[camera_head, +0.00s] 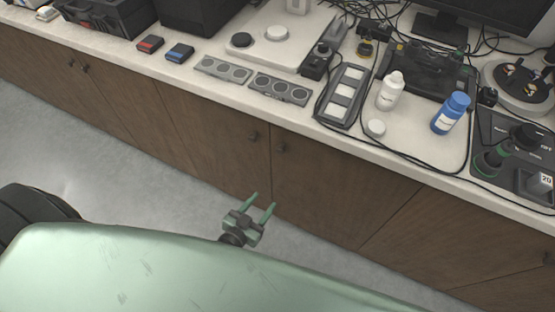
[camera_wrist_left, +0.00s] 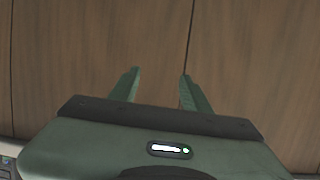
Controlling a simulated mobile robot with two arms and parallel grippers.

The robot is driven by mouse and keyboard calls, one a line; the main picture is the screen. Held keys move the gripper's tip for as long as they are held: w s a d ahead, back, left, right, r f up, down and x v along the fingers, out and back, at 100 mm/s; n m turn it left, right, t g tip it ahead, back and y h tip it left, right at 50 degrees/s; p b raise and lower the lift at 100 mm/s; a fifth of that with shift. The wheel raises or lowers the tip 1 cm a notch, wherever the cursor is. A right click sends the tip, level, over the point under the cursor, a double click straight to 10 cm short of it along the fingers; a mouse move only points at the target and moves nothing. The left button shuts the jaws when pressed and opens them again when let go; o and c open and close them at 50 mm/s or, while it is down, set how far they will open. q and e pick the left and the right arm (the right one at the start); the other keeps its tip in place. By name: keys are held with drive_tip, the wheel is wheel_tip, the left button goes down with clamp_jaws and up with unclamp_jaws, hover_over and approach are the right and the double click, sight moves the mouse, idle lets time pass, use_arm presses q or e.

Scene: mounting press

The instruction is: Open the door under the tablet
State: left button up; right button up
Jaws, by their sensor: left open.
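A row of closed brown wooden cabinet doors runs under the white counter. One door (camera_head: 335,185) has a small dark knob (camera_head: 281,148) near its upper left corner. The door to its left (camera_head: 215,140) has a knob (camera_head: 253,136) near its upper right corner. I cannot tell which object on the counter is the tablet. My left gripper (camera_head: 265,200) is open and empty, below these two knobs and in front of the seam between the doors. In the left wrist view its green fingers (camera_wrist_left: 160,74) stand apart before the wood, with a dark seam behind. No knob shows there.
The grey floor (camera_head: 100,140) before the cabinets is clear at left.

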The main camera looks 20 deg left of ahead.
sight(279, 153)
use_arm(q)
drive_tip(key=w+r+n+t, duration=0.1)
drive_tip(key=w+r+t, duration=0.2)
drive_tip(key=r, duration=0.8)
drive_tip(key=shift+t+y, duration=0.4)
drive_tip(key=w, duration=0.6)
drive_tip(key=shift+w+d+r, duration=0.25)
drive_tip(key=shift+w+d, duration=0.15)
drive_tip(key=shift+w, duration=0.5)
clamp_jaws()
